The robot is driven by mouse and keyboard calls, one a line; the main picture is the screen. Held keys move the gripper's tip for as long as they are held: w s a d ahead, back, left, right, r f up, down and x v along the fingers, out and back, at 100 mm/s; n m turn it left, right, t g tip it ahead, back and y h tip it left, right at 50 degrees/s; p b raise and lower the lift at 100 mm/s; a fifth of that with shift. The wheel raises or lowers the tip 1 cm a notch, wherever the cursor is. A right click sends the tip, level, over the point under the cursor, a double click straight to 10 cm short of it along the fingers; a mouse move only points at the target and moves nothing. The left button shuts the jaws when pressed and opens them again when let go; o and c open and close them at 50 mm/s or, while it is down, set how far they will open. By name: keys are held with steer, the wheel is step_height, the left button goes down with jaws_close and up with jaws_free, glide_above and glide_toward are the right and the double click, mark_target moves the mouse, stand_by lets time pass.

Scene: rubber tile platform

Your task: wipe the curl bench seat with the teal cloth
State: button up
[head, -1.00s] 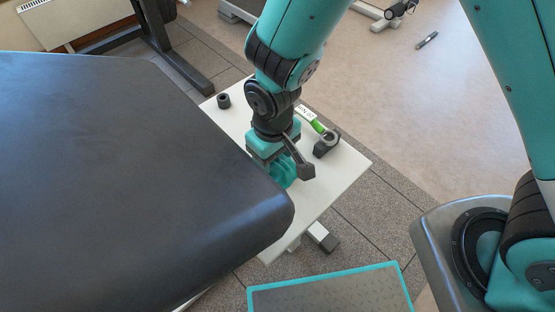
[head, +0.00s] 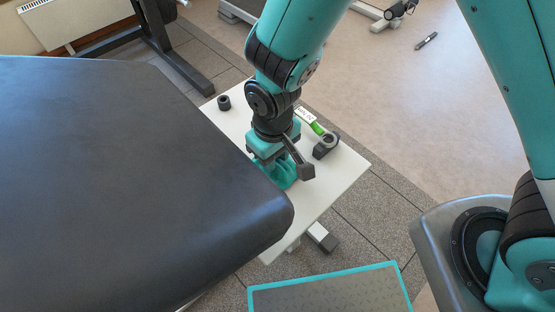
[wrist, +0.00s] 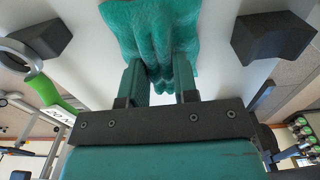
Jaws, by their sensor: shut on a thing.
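The teal cloth (head: 282,172) lies bunched on a white side table (head: 335,185) just beyond the bench edge. In the wrist view the cloth (wrist: 155,35) shows folds pinched up between the two fingers. My gripper (head: 285,165) points down at the table and is shut on the cloth; in the wrist view my gripper (wrist: 160,85) has cloth between its fingertips. The curl bench seat (head: 120,180) is a large dark padded surface filling the left of the head view. Its right edge is close beside my gripper and hides part of the table.
A teal-edged step (head: 330,290) lies on the floor in front. The seat top is clear.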

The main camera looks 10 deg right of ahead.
steer(key=shift+r+p, duration=2.8)
steer(key=shift+r, duration=0.5)
steer(key=shift+f, duration=0.1)
steer(key=shift+d, duration=0.1)
